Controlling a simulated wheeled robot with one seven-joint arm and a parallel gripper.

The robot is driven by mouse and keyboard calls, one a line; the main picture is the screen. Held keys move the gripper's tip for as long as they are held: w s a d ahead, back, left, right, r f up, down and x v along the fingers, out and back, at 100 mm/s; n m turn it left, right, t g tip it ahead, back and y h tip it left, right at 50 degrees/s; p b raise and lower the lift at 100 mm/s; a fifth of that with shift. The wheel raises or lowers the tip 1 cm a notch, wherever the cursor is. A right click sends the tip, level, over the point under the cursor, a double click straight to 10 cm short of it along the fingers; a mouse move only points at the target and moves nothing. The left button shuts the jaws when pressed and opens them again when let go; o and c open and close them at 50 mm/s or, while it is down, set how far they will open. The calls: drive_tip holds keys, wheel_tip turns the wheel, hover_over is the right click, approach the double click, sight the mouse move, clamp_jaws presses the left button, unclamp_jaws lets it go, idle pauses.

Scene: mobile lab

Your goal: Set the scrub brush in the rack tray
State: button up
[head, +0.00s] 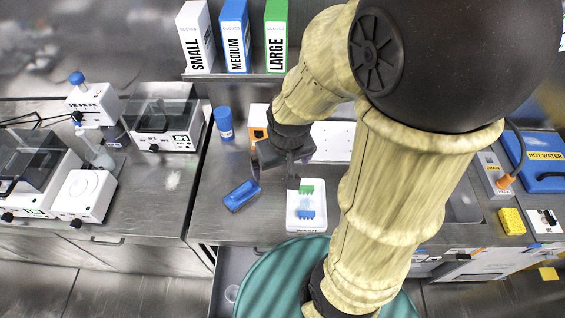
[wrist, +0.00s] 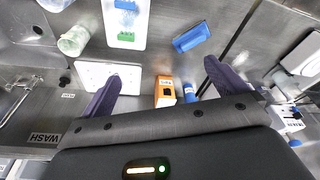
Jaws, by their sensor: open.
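A small blue oblong object (head: 241,195) lies on the steel bench left of my gripper. It looks like the scrub brush, but I cannot make out bristles; it also shows in the wrist view (wrist: 191,39).
Behind my gripper are a blue bottle (head: 224,123), an orange-and-white box (head: 258,123) and a white dotted panel (head: 333,141). Lab machines (head: 165,128) crowd the left bench. A yellow sponge (head: 511,221) lies far right. Bare bench lies around the blue object.

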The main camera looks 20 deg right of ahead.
drive_tip(key=shift+s, duration=0.1)
drive_tip(key=shift+r, duration=0.1)
drive_tip(key=c, duration=0.5)
drive_tip(key=w+a+f+m+t+p, duration=0.3)
drive_tip(key=w+a+m, duration=0.4)
drive_tip(key=w+a, duration=0.65)
drive_tip(key=s+f+m+g+h+p, duration=0.1)
drive_tip(key=f+m, duration=0.1)
drive_tip(key=s+a+f+m+g+h+p, duration=0.1)
drive_tip(key=f+m, duration=0.1)
drive_tip(key=f, duration=0.1)
drive_tip(key=s+f+m+g+h+p, duration=0.1)
drive_tip(key=f+m+h+p, duration=0.1)
drive_tip(key=f, duration=0.1)
drive_tip(key=shift+s+a+m+g, duration=0.2)
drive_tip(key=shift+m+g, duration=0.1)
drive_tip(key=shift+g, duration=0.1)
drive_tip(key=shift+w, duration=0.1)
